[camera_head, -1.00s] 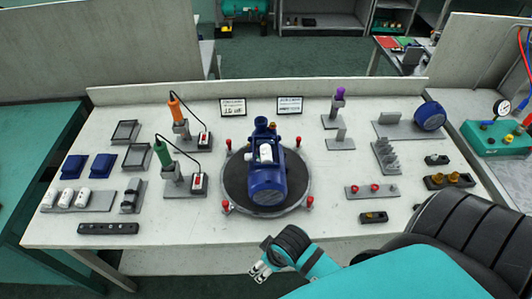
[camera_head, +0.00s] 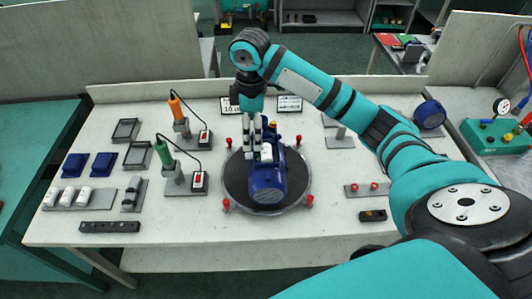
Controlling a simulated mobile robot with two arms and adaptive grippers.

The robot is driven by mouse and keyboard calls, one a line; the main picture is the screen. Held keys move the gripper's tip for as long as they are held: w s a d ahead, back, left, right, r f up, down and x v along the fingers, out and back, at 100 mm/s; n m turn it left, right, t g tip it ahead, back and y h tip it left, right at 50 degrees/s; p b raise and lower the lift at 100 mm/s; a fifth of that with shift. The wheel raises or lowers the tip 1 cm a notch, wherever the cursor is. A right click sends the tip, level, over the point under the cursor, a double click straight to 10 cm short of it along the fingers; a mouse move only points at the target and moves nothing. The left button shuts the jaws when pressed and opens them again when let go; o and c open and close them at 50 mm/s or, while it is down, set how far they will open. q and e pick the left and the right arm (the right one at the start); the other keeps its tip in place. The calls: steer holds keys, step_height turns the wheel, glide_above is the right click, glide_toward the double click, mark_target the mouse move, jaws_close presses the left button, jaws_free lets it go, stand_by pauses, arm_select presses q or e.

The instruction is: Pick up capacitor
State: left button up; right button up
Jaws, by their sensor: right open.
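A white capacitor (camera_head: 266,153) sits on top of the blue pump (camera_head: 268,184), which stands on a dark round turntable (camera_head: 234,190) at the middle of the table. Several more white capacitors (camera_head: 67,197) stand in a grey holder (camera_head: 101,201) at the left. My right gripper (camera_head: 252,149) points down over the pump's left side, just left of the capacitor on it. It is open; whether a finger touches the capacitor or pump I cannot tell. My left gripper is out of view.
An orange tool (camera_head: 175,108) and a green tool (camera_head: 162,152) stand left of the turntable. Red knobs (camera_head: 309,200) surround it. My right arm covers much of the table's right side. The front middle of the table is clear.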

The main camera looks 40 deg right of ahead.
steer(key=d+r, duration=0.4)
steer(key=r, duration=0.2)
steer(key=p, duration=0.3)
glide_above(264, 151)
step_height(264, 151, down, 12)
steer(key=shift+s+r, duration=0.1)
steer(key=shift+r, duration=0.05)
steer(key=shift+f+p, duration=0.25)
steer(key=shift+p, duration=0.1)
step_height(264, 151, down, 4)
steer(key=shift+r+p, duration=0.15)
steer(key=shift+p, duration=0.7)
steer(key=shift+f, duration=0.5)
steer(key=c, duration=1.2)
